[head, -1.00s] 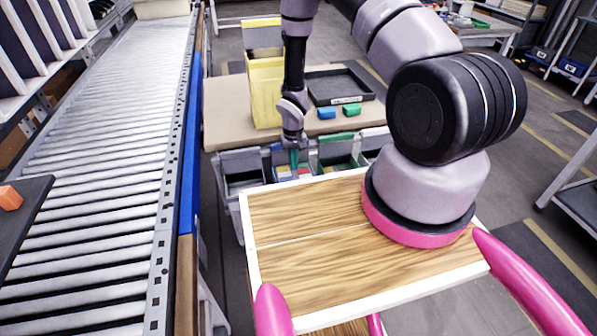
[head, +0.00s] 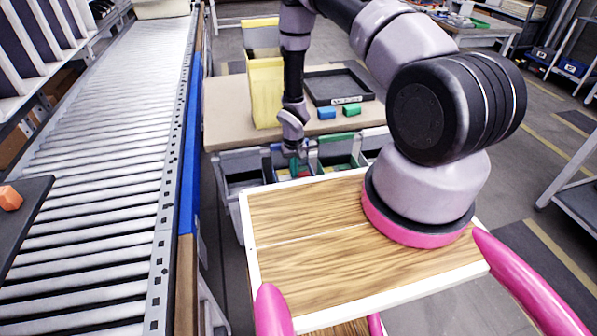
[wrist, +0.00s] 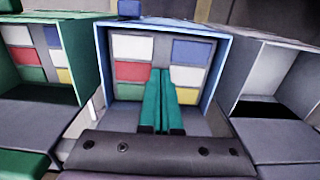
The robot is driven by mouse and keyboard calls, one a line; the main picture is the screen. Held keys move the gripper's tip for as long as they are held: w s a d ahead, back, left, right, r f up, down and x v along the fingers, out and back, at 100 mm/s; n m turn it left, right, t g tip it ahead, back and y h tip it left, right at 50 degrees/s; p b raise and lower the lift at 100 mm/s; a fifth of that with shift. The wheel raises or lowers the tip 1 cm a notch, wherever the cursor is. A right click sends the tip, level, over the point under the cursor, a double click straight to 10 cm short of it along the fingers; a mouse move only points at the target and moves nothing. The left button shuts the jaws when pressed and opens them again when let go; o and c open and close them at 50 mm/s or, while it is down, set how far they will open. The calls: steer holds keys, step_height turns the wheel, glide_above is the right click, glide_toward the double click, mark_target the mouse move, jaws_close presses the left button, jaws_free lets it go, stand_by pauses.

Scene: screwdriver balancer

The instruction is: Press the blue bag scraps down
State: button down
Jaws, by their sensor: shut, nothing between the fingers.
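The blue-rimmed bin (head: 278,150) stands in the row of bins along the near side of the table. In the wrist view its blue rim (wrist: 218,32) frames white, red, green, blue and yellow patches (wrist: 132,72) in two columns; I cannot tell whether these are loose scraps or flat panels. No separate pile of blue scraps can be made out. My gripper (wrist: 161,75) has two teal fingers side by side, shut and empty, reaching into this bin. In the head view my gripper (head: 294,163) is small and low in the bin, its tips partly hidden.
A green-rimmed bin (head: 337,146) is to the right, a grey bin (head: 240,163) to the left. On the table stand a yellow box (head: 266,92), a black tray (head: 338,84), a blue block (head: 327,113) and a green block (head: 352,109). A roller conveyor (head: 110,150) runs along the left.

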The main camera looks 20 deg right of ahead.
steer(key=shift+f, duration=1.4)
steer(key=shift+r, duration=4.55)
